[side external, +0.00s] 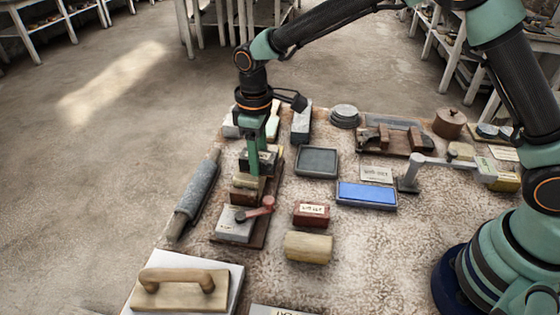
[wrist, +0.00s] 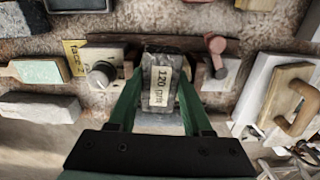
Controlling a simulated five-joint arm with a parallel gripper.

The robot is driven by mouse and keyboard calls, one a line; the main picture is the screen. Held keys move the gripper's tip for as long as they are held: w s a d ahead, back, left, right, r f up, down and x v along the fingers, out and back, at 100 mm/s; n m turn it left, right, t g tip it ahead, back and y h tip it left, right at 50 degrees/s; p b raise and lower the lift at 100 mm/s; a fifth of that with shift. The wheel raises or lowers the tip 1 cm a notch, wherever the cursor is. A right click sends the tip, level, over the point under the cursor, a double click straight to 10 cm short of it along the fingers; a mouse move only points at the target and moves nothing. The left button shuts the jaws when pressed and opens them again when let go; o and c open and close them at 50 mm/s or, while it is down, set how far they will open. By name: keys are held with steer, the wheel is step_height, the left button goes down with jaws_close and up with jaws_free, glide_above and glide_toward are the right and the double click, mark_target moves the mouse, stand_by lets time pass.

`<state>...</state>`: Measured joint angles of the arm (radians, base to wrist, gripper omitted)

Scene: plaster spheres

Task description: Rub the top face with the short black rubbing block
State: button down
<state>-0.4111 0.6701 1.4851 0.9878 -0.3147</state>
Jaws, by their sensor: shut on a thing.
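My gripper (side external: 254,168) is shut on a short dark block (side external: 267,158). In the wrist view the same block (wrist: 160,64) sits between the two green fingers and carries a pale label that seems to read "120". The block is over a long dark wooden fixture (side external: 265,230), behind a brown wooden block (side external: 247,187). A grey-white block (side external: 235,222) and a red lever (side external: 257,210) are at the fixture's near end. A yellow tag (wrist: 74,53) reading roughly "face 2" shows in the wrist view. The face under the held block is hidden, so I cannot tell whether they touch.
A grey roller (side external: 195,195) lies left of the fixture. A red labelled block (side external: 312,213), a tan block (side external: 308,247), a blue-topped tray (side external: 367,195) and a dark tray (side external: 317,161) stand right of it. A wooden-handled float (side external: 180,290) is at the front. Bare table shows at lower right.

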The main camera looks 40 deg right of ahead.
mark_target(244, 153)
steer(key=shift+w+a, duration=1.05)
steer(key=shift+w, duration=0.1)
steer(key=shift+s+d, duration=1.5)
steer(key=shift+s, duration=0.15)
steer(key=shift+w+a+r, duration=0.7)
steer(key=shift+w+a, duration=0.05)
steer(key=shift+w, duration=0.1)
steer(key=shift+r, duration=1.25)
